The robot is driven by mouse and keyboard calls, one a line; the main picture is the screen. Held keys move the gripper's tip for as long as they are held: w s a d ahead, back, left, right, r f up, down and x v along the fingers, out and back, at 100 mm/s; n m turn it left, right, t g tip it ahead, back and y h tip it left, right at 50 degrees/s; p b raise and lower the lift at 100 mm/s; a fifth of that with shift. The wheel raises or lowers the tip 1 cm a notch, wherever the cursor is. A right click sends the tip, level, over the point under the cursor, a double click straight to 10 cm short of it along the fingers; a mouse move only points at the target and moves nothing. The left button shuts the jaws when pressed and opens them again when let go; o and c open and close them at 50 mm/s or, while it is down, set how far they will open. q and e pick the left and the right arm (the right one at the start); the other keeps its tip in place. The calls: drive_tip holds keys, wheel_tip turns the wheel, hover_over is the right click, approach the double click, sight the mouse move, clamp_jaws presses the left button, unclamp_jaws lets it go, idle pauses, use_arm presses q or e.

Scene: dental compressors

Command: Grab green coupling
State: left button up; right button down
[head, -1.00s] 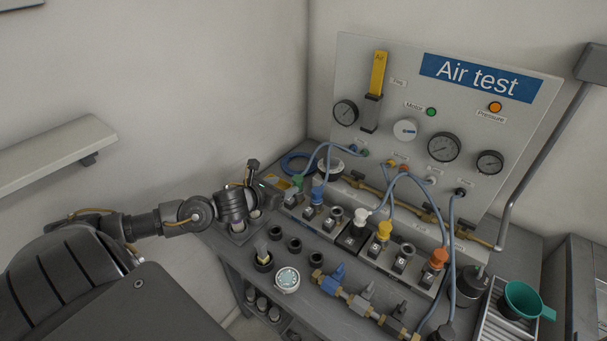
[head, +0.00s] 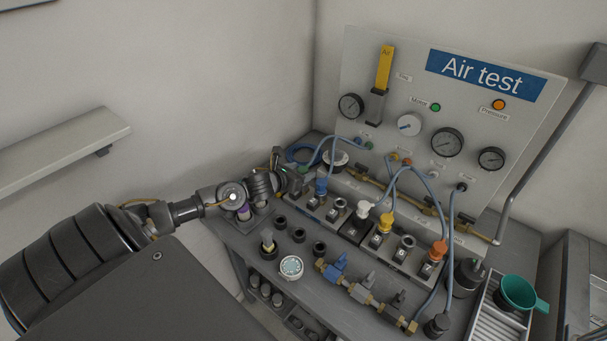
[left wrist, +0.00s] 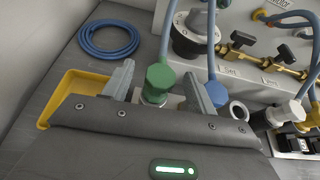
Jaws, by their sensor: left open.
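The green coupling (left wrist: 160,78) stands upright in the left wrist view, with a blue hose rising from its top. My left gripper (left wrist: 157,69) is open, with one grey finger on each side of the coupling. I cannot tell whether either finger touches it. In the head view my left gripper (head: 290,180) is at the left end of the row of ports. It hides most of the green coupling (head: 303,169) there. My right gripper is not in view.
A blue coupling (left wrist: 217,92) stands just right of the right finger; it also shows in the head view (head: 321,187). A yellow tray (left wrist: 75,88) and a coiled blue hose (left wrist: 108,38) lie to the left. The Air test panel (head: 450,120) rises behind.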

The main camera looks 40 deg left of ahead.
sight(300, 171)
use_arm(q)
drive_tip(key=shift+x, duration=1.25)
drive_tip(key=shift+w+f, duration=0.1)
drive_tip(key=shift+w, duration=0.3)
use_arm(e)
drive_tip(key=shift+s+a+r, duration=0.3)
drive_tip(key=shift+s+r, duration=0.2)
use_arm(q)
drive_tip(key=shift+s, duration=0.1)
